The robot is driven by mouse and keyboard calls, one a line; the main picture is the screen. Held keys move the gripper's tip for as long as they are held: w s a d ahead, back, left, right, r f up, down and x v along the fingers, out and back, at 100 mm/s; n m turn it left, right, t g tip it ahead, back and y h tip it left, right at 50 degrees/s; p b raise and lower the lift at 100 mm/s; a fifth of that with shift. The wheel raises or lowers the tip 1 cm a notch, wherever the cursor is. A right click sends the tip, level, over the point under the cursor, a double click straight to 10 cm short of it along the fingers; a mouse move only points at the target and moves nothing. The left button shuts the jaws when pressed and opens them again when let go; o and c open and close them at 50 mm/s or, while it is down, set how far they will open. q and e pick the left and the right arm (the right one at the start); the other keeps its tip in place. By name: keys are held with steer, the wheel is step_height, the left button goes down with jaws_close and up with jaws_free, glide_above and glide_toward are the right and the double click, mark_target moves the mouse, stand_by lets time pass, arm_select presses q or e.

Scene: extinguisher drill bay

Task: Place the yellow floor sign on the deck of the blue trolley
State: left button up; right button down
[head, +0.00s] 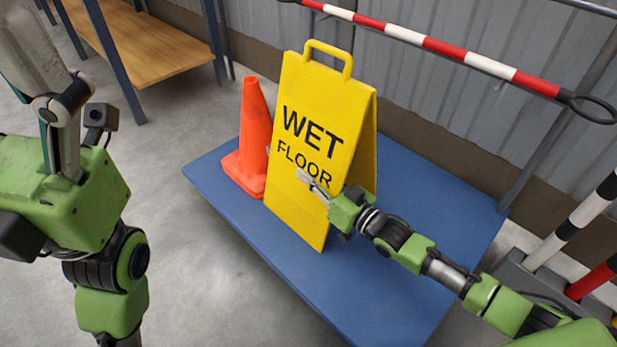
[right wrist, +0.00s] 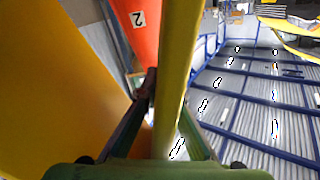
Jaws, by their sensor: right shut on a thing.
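The yellow floor sign (head: 310,140), marked WET FLOOR, stands upright and spread over the deck of the blue trolley (head: 400,290). Its lower edge appears at the deck; I cannot tell whether it fully rests there. My right gripper (head: 313,186) is at the sign's front panel, shut on the sign. In the right wrist view, a yellow panel (right wrist: 177,75) runs between the fingers, with another yellow panel at left. My left gripper (head: 35,55) is raised at the upper left, away from the trolley; its finger opening is not clear.
An orange cone (head: 255,135) stands on the deck just left of the sign; its number 2 label shows in the right wrist view. A red-and-white pole (head: 435,45) crosses behind. A wooden-topped bench (head: 140,45) is at the back left. The deck's front and right are clear.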

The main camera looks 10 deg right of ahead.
steer(key=shift+r, duration=0.1)
steer(key=c, duration=2.2)
jaws_free()
steer(key=shift+f, duration=0.2)
